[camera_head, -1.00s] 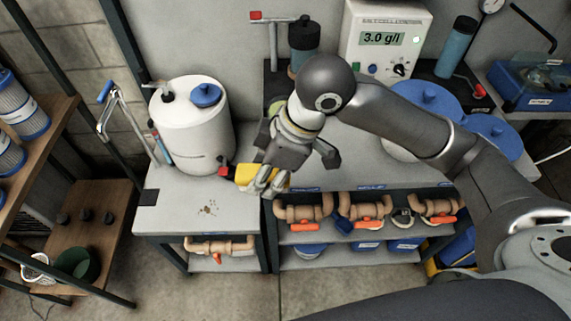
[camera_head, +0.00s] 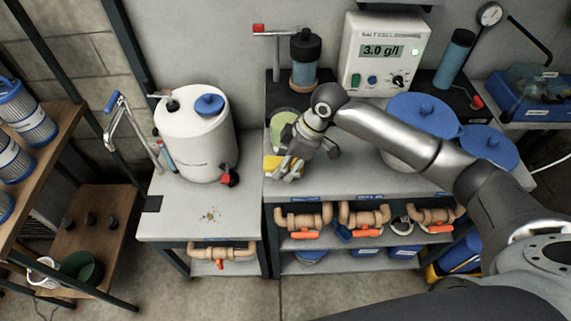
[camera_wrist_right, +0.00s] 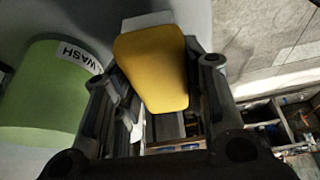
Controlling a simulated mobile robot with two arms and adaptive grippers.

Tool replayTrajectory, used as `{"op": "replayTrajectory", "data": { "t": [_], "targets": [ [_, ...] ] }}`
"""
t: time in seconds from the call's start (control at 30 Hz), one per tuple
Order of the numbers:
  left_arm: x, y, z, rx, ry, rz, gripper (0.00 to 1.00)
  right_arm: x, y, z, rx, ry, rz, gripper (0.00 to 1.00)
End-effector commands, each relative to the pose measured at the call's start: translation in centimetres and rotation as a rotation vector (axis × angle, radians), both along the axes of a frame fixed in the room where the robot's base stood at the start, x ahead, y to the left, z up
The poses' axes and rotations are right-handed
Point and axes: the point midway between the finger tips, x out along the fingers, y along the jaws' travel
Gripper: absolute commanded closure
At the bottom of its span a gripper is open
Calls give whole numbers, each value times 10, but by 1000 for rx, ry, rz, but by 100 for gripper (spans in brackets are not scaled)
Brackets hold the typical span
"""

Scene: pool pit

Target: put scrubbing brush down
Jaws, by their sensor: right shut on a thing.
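The scrubbing brush (camera_head: 271,163) has a yellow body and a pale side. My right gripper (camera_head: 284,168) is shut on it, near the left front edge of the right-hand grey bench (camera_head: 345,183). In the right wrist view the yellow brush (camera_wrist_right: 152,68) sits between the two dark fingers (camera_wrist_right: 155,100). From the head view I cannot tell whether the brush touches the bench top. A green container (camera_wrist_right: 40,95) marked with "WASH" stands beside the gripper in the wrist view; it is partly hidden behind the gripper in the head view (camera_head: 283,122). My left gripper is out of view.
A white tank (camera_head: 195,140) with a blue cap stands on the left grey bench (camera_head: 165,222), which has a small patch of debris (camera_head: 209,216). A dark canister (camera_head: 305,62) and salt cell controller (camera_head: 384,50) stand behind. Orange-handled valves (camera_head: 304,222) sit below the bench.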

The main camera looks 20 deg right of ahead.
Motion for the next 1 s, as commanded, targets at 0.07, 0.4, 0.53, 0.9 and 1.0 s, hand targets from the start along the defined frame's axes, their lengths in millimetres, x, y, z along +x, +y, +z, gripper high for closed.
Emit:
{"op": "replayTrajectory", "data": {
  "t": [0.07,0.4,0.53,0.9,1.0],
  "targets": [
    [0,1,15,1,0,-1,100,-1,1,-3,1,5,0,80],
    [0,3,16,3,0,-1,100,-1,1,-15,0,-2,1,80],
    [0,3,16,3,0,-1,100,-1,1,-17,1,-1,1,80],
    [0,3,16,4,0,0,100,-2,1,-28,0,1,1,80],
    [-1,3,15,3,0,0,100,-3,1,-29,-1,2,2,55]
  ]
}}
